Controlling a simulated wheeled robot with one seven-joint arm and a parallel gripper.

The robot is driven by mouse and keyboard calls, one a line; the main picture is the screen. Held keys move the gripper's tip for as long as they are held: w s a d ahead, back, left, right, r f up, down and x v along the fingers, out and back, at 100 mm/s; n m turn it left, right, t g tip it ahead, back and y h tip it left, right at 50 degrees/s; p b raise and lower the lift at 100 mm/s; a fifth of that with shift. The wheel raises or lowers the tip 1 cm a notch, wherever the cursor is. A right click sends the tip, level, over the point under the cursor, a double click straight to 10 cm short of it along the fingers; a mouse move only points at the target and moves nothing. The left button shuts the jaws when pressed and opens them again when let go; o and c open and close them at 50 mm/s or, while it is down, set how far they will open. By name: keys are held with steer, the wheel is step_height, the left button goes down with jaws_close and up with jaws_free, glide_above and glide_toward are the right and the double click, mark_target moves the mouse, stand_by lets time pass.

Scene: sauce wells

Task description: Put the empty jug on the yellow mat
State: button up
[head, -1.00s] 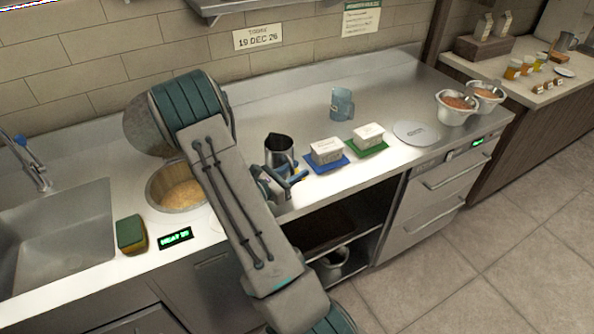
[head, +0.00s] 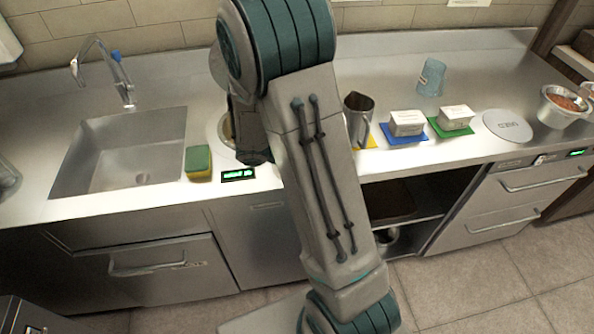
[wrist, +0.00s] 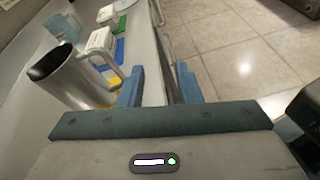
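A steel jug (head: 357,108) stands upright on the counter, with a dark inside. In the wrist view the jug (wrist: 70,78) is left of my fingers. The yellow mat (head: 371,142) shows at the jug's lower right, and a strip of it (wrist: 114,86) shows under the handle in the wrist view. The jug's base seems to be on it, but the mat is mostly hidden. My gripper (wrist: 160,88) is open, with nothing between its blue fingers, beside the jug and apart from it. My arm hides it in the head view.
White tubs stand on a blue mat (head: 404,139) and a green mat (head: 439,130). Behind them is a light blue jug (head: 431,77). A grey disc (head: 507,126) and steel bowls (head: 561,106) are at right. A sponge (head: 198,162) and sink (head: 125,150) are at left.

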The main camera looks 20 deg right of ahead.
steer(key=s+a+r+m+t+y, duration=0.3)
steer(key=s+a+r+m+y, duration=0.1)
steer(key=a+m+y, duration=0.2)
steer(key=s+a+r+m+t+y, duration=0.4)
steer(key=a+y, duration=0.4)
steer(key=a, duration=0.2)
steer(key=shift+a+r+m, duration=0.2)
steer(key=shift+r+m, duration=0.3)
steer(key=shift+m, duration=0.7)
steer(key=shift+s, duration=0.1)
